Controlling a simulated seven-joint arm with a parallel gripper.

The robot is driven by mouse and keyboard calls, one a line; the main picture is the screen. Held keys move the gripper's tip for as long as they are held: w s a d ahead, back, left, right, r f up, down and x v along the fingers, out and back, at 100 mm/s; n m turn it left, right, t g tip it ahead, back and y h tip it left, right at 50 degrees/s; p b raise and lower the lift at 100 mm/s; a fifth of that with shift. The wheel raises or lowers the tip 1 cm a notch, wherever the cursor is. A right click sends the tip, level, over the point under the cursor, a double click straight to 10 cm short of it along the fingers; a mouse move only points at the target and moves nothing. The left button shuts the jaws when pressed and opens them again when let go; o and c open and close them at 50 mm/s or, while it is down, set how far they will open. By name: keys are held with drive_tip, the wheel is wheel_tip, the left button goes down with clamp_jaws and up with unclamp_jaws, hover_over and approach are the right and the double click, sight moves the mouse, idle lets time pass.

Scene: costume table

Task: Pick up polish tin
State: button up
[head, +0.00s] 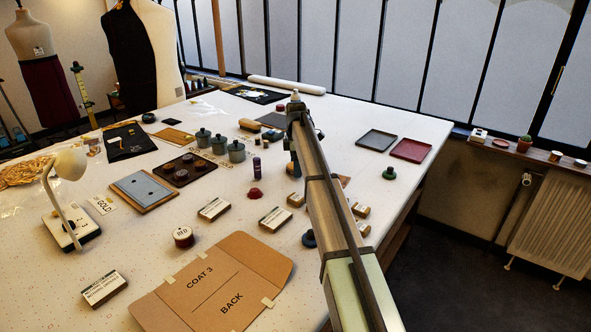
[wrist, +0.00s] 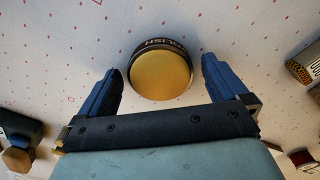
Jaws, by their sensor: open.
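The polish tin (wrist: 160,75) is a short round tin with a gold lid and a dark side band lettered POLISH. In the wrist view it stands on the speckled white table, just beyond and between my fingers. My gripper (wrist: 161,70) is open and empty, with one blue finger on each side of the tin and a gap on both sides. In the head view my arm crosses the table and hides most of the gripper (head: 294,165); I cannot make out the tin clearly there.
In the wrist view a dark green object (wrist: 18,130) lies left and a small box (wrist: 308,65) right. In the head view, small boxes (head: 214,209) and a cardboard folder (head: 190,303) lie in front, lidded pots (head: 220,146) left, and grey (head: 377,139) and red trays (head: 411,150) right.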

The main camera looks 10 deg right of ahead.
drive_tip(key=c, duration=1.2)
drive_tip(key=shift+r, duration=0.1)
